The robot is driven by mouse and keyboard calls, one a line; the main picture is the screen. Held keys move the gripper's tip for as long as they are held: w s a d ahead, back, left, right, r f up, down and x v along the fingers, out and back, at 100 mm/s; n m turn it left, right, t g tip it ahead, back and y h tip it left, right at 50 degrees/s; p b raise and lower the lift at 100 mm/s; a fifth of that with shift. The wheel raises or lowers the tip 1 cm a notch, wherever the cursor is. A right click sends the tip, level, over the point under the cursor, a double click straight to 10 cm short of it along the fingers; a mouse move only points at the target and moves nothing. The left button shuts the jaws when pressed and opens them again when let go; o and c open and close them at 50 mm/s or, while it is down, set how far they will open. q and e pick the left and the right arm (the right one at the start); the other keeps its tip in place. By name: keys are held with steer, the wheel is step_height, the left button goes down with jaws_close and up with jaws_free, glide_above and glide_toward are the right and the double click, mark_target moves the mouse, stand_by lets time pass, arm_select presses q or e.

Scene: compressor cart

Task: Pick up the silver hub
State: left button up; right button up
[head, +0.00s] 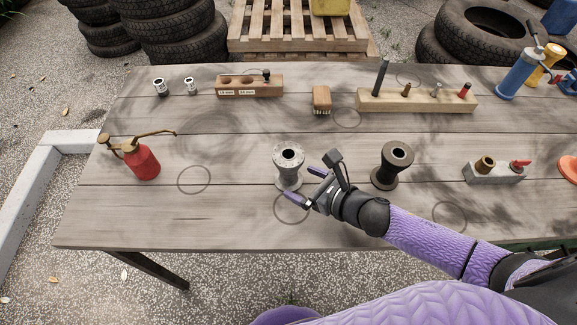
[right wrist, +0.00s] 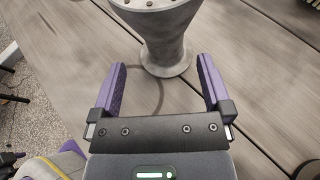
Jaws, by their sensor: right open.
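The silver hub (head: 288,168) is a light grey spool-shaped part standing upright on the wooden table, a little left of the table's middle. It also shows at the top of the right wrist view (right wrist: 165,38), with its upper end cut off by the frame. My right gripper (head: 307,184) is open with its purple fingers towards the hub. In the right wrist view the fingers (right wrist: 163,75) are spread, with the hub's narrow lower part ahead of and between their tips. I see no hold on it. My left gripper is not in view.
A dark hub (head: 391,167) stands right of my right gripper. A red oil can (head: 142,160) is at the left, a grey block with fittings (head: 494,172) at the right. A brush (head: 321,99) and wooden holders (head: 420,102) line the back.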

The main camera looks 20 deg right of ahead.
mark_target(295, 177)
steer(key=x, duration=0.1)
steer(key=b+x, duration=0.1)
steer(key=x, duration=0.1)
steer(key=b+x, duration=0.1)
steer(key=x, duration=0.1)
steer(key=shift+d+f, duration=0.25)
steer(key=shift+d, duration=0.05)
steer(key=shift+w+a, duration=0.2)
steer(key=shift+w, duration=0.15)
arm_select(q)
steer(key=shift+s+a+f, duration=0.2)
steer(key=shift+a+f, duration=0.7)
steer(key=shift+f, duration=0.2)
arm_select(e)
jaws_close()
